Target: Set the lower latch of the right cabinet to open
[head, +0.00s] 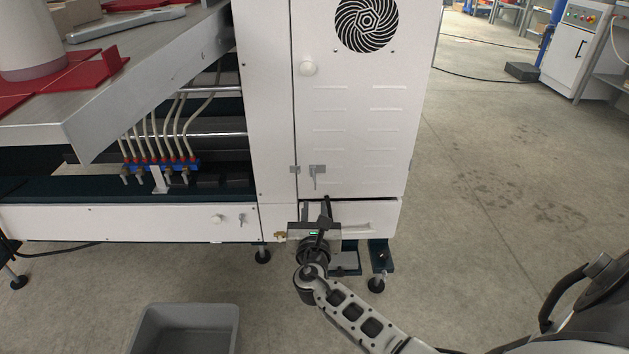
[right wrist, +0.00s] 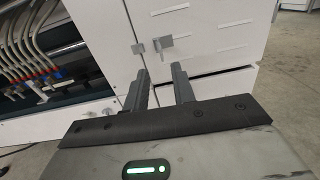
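The right cabinet (head: 350,120) is white with a round fan grille, and its door looks shut. Its lower latch (head: 315,171) is a small grey metal piece near the door's lower left corner, with a short handle hanging down. In the right wrist view the latch (right wrist: 163,44) shows just beyond my fingertips, a little above the gap between them. My right gripper (right wrist: 158,70) is open and empty, fingers pointing at the cabinet. In the head view the right gripper (head: 316,205) is just below the latch, in front of the drawer-like lower panel, apart from the latch. My left gripper is not in view.
A steel table (head: 150,65) with red parts stands at the left. Hoses (head: 160,125) run to a blue manifold under it. A grey bin (head: 188,325) stands on the floor in front. The floor right of the cabinet is clear.

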